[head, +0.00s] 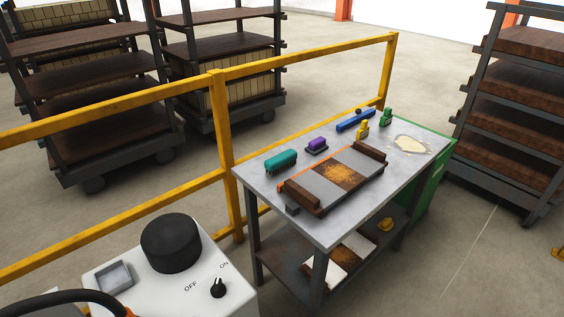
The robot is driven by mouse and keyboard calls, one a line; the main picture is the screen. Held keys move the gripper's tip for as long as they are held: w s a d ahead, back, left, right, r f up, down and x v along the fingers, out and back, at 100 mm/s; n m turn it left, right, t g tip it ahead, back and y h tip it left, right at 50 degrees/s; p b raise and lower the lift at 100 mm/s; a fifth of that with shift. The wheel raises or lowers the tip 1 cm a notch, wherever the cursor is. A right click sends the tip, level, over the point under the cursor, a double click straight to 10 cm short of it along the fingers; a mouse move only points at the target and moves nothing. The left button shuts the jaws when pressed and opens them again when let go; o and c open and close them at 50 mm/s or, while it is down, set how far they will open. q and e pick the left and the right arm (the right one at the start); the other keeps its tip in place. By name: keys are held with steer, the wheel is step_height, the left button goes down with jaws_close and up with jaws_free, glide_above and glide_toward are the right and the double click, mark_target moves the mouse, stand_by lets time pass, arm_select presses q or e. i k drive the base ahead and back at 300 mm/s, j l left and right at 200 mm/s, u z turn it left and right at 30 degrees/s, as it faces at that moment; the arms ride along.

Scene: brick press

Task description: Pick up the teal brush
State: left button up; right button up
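The teal brush (281,162) lies on the grey metal top of the work table (325,229), near its left end. Its dark bristles face down toward the tabletop. Neither of my grippers shows in the head view, so I cannot see where they are relative to the brush.
A tray with brown end blocks (305,197), a purple block (317,145), a blue tool (355,120), and yellow (362,129) and green (387,117) items share the tabletop. A yellow railing (225,150) runs behind the table. A white control box (190,275) stands at front left.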

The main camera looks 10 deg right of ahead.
mark_target(289, 157)
steer(key=i+l+u, duration=0.1)
steer(key=l, duration=0.25)
steer(key=i+l, duration=0.2)
steer(key=l, duration=0.15)
steer(key=i+l+u, duration=0.15)
steer(key=l, duration=0.2)
steer(key=i+l, duration=0.1)
steer(key=l, duration=0.25)
steer(key=i+l+u, duration=0.15)
steer(key=l, duration=0.2)
